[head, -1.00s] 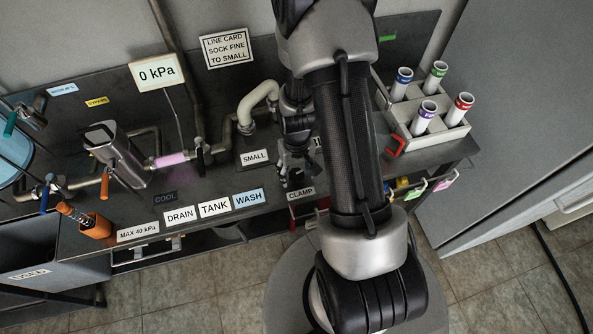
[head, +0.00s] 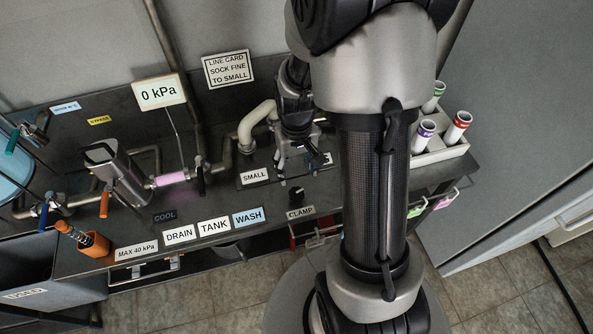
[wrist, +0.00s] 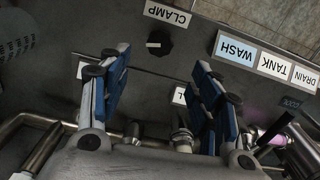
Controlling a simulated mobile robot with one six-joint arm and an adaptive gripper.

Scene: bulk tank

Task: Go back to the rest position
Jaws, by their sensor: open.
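My gripper (head: 303,160) is over the bench, right of the SMALL label (head: 255,176) in the head view. In the wrist view its two blue-padded fingers (wrist: 160,78) stand wide apart with nothing between them. The bench top shows beyond them, with the black clamp knob (wrist: 159,42) past the fingertips. The knob also shows in the head view (head: 296,194), below the gripper. My forearm hides part of the bench to the right.
A tube rack (head: 440,152) stands at the right, partly behind my arm. A curved pale pipe (head: 252,122) rises just left of the gripper. The gauge sign (head: 159,92) reads 0 kPa. DRAIN, TANK and WASH labels (head: 213,227) line the front edge. Floor is clear in front.

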